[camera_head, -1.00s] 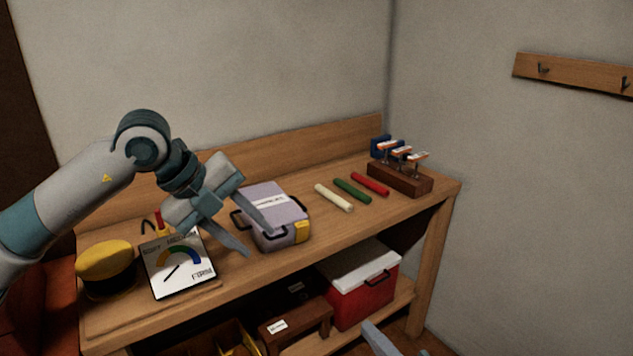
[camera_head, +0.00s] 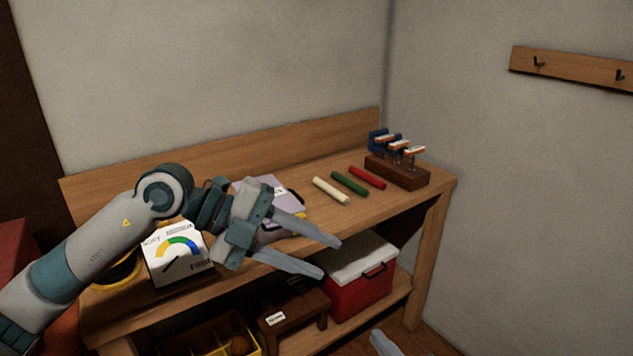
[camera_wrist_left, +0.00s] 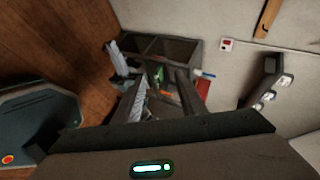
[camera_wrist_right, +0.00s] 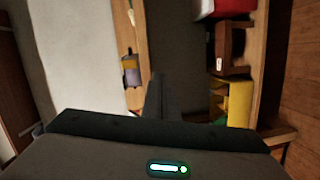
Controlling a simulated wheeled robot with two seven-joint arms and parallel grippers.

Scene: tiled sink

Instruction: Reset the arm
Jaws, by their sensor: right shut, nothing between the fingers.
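My left gripper (camera_head: 331,258) is open and empty in the head view, its fingers pointing right in front of the workbench's front edge. Its two spread fingers also show in the left wrist view (camera_wrist_left: 163,88). Its arm hides part of the lilac case (camera_head: 295,211) and of the yellow-topped item behind it. Only a fingertip of my right gripper (camera_head: 386,344) shows at the bottom of the head view. In the right wrist view its fingers (camera_wrist_right: 158,92) are together with nothing between them.
The wooden workbench (camera_head: 330,219) carries a gauge board (camera_head: 178,258), white (camera_head: 331,191), green (camera_head: 350,184) and red (camera_head: 367,178) sticks and a clamp block (camera_head: 398,171). Below are a red cooler (camera_head: 362,292), a brown stool (camera_head: 291,324) and a yellow bin (camera_head: 222,337). A grey compartment box (camera_wrist_left: 182,50) shows in the left wrist view.

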